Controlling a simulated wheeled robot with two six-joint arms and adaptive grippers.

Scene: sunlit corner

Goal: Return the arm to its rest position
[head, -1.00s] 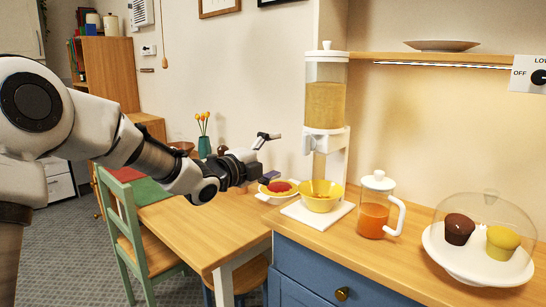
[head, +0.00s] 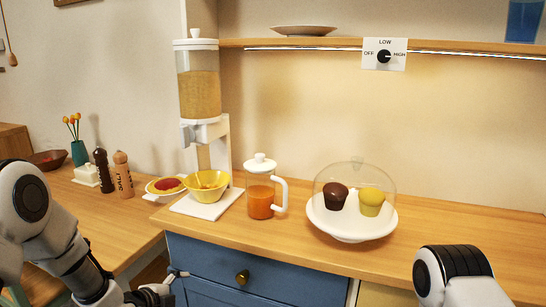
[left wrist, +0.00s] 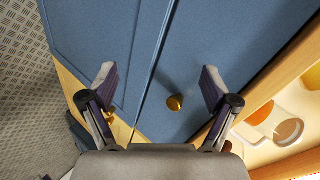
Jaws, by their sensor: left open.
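My left arm comes in at the lower left of the head view, bent low. Its gripper (head: 165,287) is partly cut off by the bottom edge, in front of the blue cabinet. In the left wrist view the gripper (left wrist: 158,82) is open, its two fingers wide apart with nothing between them. Beyond them are the blue cabinet front (left wrist: 200,45) and a brass knob (left wrist: 175,102), apart from the fingers. A part of my right arm shows at the lower right of the head view; its gripper is out of view.
The wooden counter (head: 430,235) carries a cereal dispenser (head: 198,90), a yellow bowl (head: 207,186), a juice jug (head: 260,195) and a domed cake stand (head: 350,222). A table with shakers (head: 122,175) stands left. The counter's right side is clear.

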